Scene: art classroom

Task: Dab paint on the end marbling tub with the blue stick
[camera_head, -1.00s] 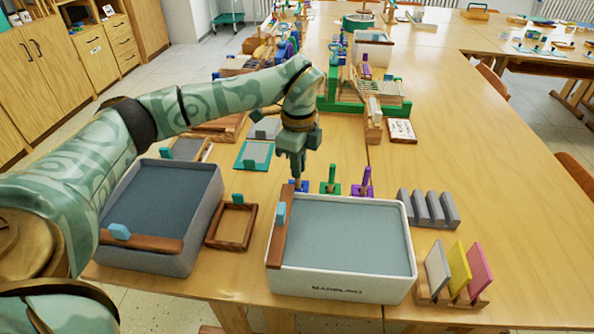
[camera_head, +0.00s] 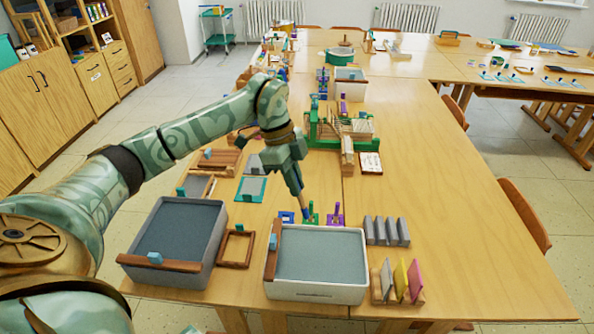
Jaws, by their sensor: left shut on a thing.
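My left gripper (camera_head: 296,190) is shut on a thin stick (camera_head: 304,209) that points down behind the white marbling tub (camera_head: 320,291). The stick's lower end looks blue and is close beside the green stand. A blue stand (camera_head: 287,217) with no stick visible in it is just left of it. The white tub holds flat grey-blue liquid, with a brown wooden bar (camera_head: 273,250) on its left side. A grey tub (camera_head: 209,247) with similar liquid stands to its left. Which tub the task calls the end one I cannot tell. My right gripper is not in view.
A green stand (camera_head: 310,219) and a purple stand (camera_head: 334,220) hold sticks close by. A wooden frame (camera_head: 251,249) lies between the tubs. A grey ridged block (camera_head: 386,232) and a rack of coloured plates (camera_head: 398,297) sit right. The table's right side is clear.

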